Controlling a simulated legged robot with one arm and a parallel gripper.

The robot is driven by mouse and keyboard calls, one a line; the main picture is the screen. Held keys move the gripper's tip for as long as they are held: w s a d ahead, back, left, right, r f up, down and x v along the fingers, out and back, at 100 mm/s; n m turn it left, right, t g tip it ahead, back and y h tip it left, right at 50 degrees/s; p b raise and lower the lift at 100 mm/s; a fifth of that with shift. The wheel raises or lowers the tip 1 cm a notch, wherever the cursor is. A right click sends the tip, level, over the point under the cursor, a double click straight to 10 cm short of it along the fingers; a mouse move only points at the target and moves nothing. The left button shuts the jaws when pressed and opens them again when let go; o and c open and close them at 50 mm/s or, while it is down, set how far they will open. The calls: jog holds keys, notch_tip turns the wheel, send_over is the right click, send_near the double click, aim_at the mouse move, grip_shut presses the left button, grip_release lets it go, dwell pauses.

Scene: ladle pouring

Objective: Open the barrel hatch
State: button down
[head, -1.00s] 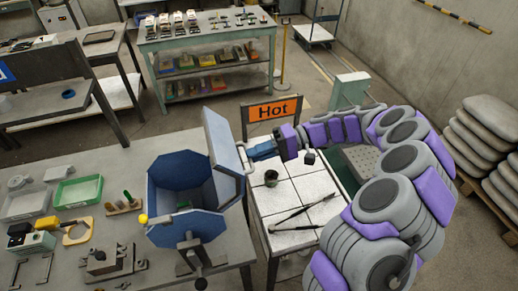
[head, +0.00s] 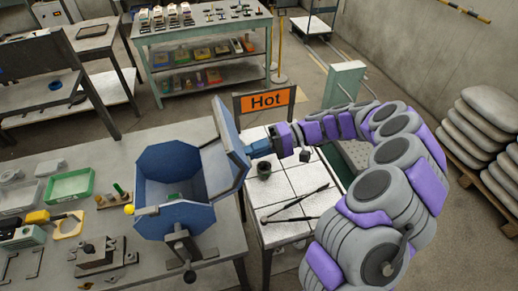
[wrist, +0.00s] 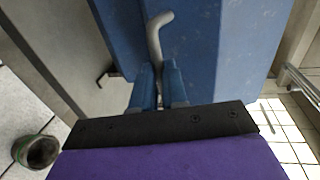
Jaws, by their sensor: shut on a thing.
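My gripper (head: 257,148) is at the hatch's right side. In the wrist view, my blue fingers (wrist: 159,86) are shut on the hatch's bent grey handle (wrist: 154,38), with the blue hatch panel (wrist: 235,50) behind them.
A white-tiled table (head: 290,200) under my arm carries a dark cup (head: 264,170) and tongs (head: 295,206). An orange Hot sign (head: 266,101) stands just behind the gripper. Green tray (head: 70,187) and small tools lie left of the barrel.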

jog(key=shift+s+a+f, duration=0.15)
jog(key=shift+s+f, duration=0.05)
jog(key=shift+f, duration=0.1)
jog(key=c, duration=1.5)
grip_release()
jog(key=shift+a, duration=0.1)
jog(key=o, duration=0.3)
jog(key=shift+w+a, duration=0.1)
jog(key=shift+a, duration=0.45)
jog(key=shift+o, duration=0.2)
jog(key=p+v, duration=0.4)
jog(key=v, duration=1)
jog(key=shift+r, duration=0.35)
jog(key=p+v, duration=0.4)
jog(key=p, duration=0.3)
jog(key=shift+f, duration=0.2)
